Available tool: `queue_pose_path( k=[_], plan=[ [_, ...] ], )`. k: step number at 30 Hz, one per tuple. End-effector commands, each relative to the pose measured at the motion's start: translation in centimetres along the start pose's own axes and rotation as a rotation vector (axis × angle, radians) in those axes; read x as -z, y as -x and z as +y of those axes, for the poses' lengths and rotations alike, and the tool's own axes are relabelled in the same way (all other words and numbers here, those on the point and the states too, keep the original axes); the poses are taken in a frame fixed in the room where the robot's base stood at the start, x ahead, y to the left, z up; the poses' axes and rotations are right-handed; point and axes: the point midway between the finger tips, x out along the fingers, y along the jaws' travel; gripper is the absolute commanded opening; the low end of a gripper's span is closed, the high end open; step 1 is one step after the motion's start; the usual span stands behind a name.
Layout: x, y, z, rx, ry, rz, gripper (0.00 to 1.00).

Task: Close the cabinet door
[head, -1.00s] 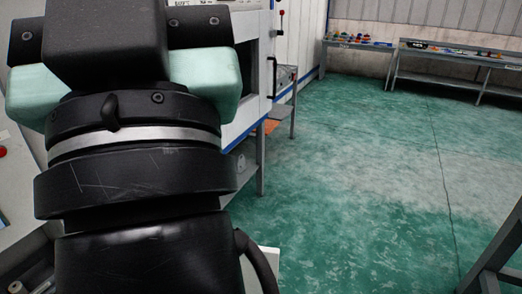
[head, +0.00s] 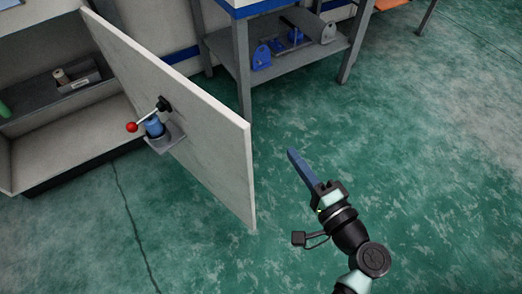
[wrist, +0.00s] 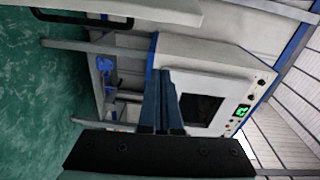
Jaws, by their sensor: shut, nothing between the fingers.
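The cabinet (head: 60,172) stands at the left of the head view with its inside showing. Its pale door (head: 205,112) stands wide open, swung out to the right. A blue fitting (head: 154,126) with a red-knobbed lever sits on a small bracket on the door. My gripper (head: 291,153) is to the right of the door's free edge, apart from it, over the green floor. Its blue fingers are together and empty. They also show in the wrist view (wrist: 166,72), pointing toward a pale machine. A pale panel with a black handle (wrist: 82,20) is at the top there; I cannot tell if it is the door.
A grey workbench (head: 242,50) with blue parts on its lower shelf stands behind the door. A grey tray (head: 65,88) with small items lies inside the cabinet. The floor right of the door is clear. The machine (wrist: 205,65) has a dark window.

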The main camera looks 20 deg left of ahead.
Motion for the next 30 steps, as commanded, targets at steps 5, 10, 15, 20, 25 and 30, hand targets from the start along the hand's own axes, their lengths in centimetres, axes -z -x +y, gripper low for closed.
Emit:
queue_pose_path(
  k=[5, 10, 15, 20, 25, 30],
  plan=[
    [-0.6, -0.1, 1.2, 0.028, -0.056, -0.009, 0.0],
    [-0.6, -2.9, 1.0, 0.029, -0.053, -0.012, 0.0],
    [-0.6, -6.6, 0.8, 0.029, -0.052, -0.011, 0.0],
    [-0.8, -9.9, 0.8, 0.027, -0.051, -0.011, 0.0],
    [-3.1, -8.6, 0.7, 0.024, -0.053, -0.008, 0.0],
    [-4.1, -8.2, 0.7, 0.025, -0.052, -0.007, 0.0]
  ],
)
